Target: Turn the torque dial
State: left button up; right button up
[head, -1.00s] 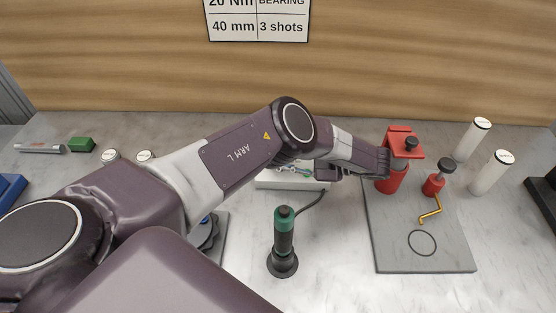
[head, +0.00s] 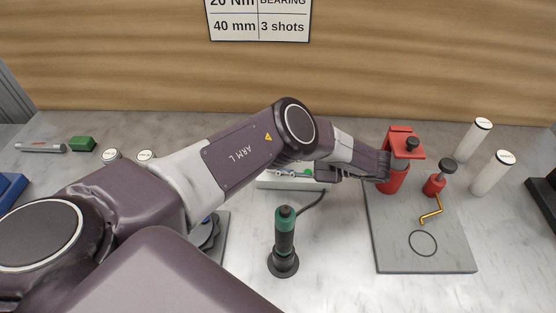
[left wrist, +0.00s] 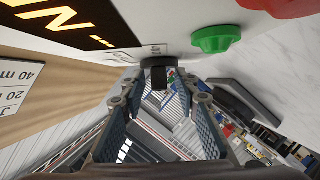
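A black dial (left wrist: 158,74) shows in the left wrist view on the white face of a box, below a lit amber display (left wrist: 70,22) and left of a green button (left wrist: 215,39). My left gripper (left wrist: 160,92) is open, its fingers on either side of the dial; I cannot tell whether they touch it. In the head view a white box (head: 270,180) lies partly hidden behind my left arm, and my left gripper (head: 335,173) is at its right end. The dial cannot be made out there. My right gripper is not in view.
A green-and-black screwdriver (head: 284,235) stands upright in front of the box. A grey plate (head: 400,255) with a red fixture (head: 395,178) and a yellow crank (head: 432,212) lies to the right.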

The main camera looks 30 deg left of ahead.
pick_arm(q)
jog(key=shift+w+r, duration=0.15)
jog(key=shift+r, duration=0.35)
notch_tip(320, 180, up, 9)
jog(key=shift+f, duration=0.1)
dwell(0.4)
